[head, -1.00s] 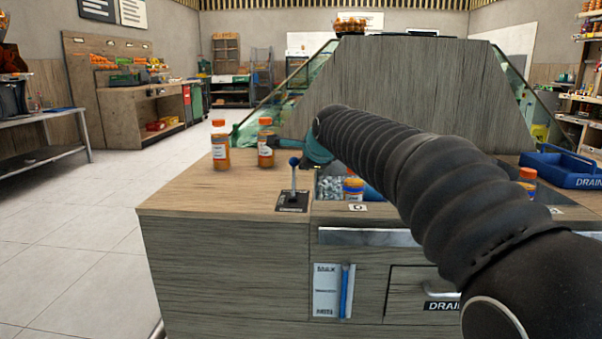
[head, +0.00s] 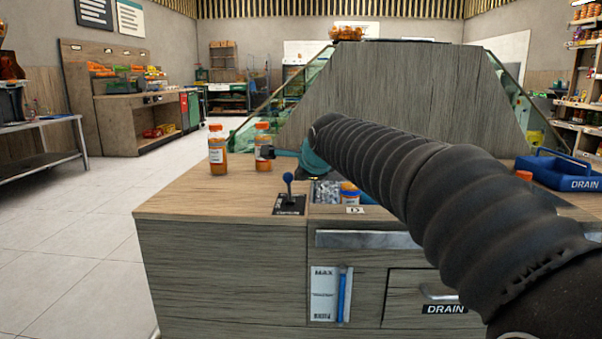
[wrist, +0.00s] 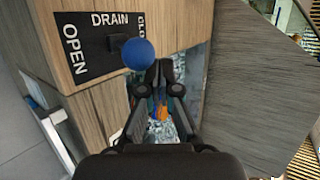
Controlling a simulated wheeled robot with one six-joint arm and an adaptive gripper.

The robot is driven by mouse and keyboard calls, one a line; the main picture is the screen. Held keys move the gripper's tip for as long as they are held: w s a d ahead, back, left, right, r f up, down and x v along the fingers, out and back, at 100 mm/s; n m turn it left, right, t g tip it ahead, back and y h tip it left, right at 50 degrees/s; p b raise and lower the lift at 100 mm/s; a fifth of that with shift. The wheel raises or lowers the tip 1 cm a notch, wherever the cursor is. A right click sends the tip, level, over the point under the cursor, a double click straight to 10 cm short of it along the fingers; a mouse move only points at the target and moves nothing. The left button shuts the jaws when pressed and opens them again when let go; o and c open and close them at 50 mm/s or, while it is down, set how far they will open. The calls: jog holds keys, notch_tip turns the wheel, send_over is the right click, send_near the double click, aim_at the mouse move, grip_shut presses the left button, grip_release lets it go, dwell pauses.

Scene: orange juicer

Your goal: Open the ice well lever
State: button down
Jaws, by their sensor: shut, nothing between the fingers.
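The ice well lever (head: 288,178) has a blue ball knob on a short stalk, standing on a black plate (head: 277,208) on the counter's front left. In the head view it looks short, seemingly leaning toward the counter's front. The wrist view shows the lever's knob (wrist: 138,53) over the plate lettered DRAIN, OPEN and CLOSE, the last partly cut off.
Two orange-capped bottles (head: 217,149) (head: 263,140) stand behind the lever. The ice well (head: 327,192), partly hidden by my arm, lies right of the lever with a bottle (head: 349,192) in it. A blue DRAIN tray (head: 567,176) is at right. The counter's front left is clear.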

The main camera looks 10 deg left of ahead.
jog(key=shift+w+f, duration=0.2)
jog(key=shift+w, duration=0.2)
jog(key=shift+w+d+r, duration=0.1)
jog(key=shift+w+d, duration=0.1)
jog(key=w+d, duration=0.1)
jog(key=d+p, duration=0.1)
jog(key=d, duration=0.1)
jog(key=shift+w, duration=0.4)
jog(key=s+d+f, duration=0.1)
jog(key=s+d, duration=0.2)
jog(key=s, duration=0.5)
jog(key=shift+s+d+f+b, duration=0.2)
jog(key=shift+d+f+b, duration=0.05)
jog(key=shift+f+b, duration=0.1)
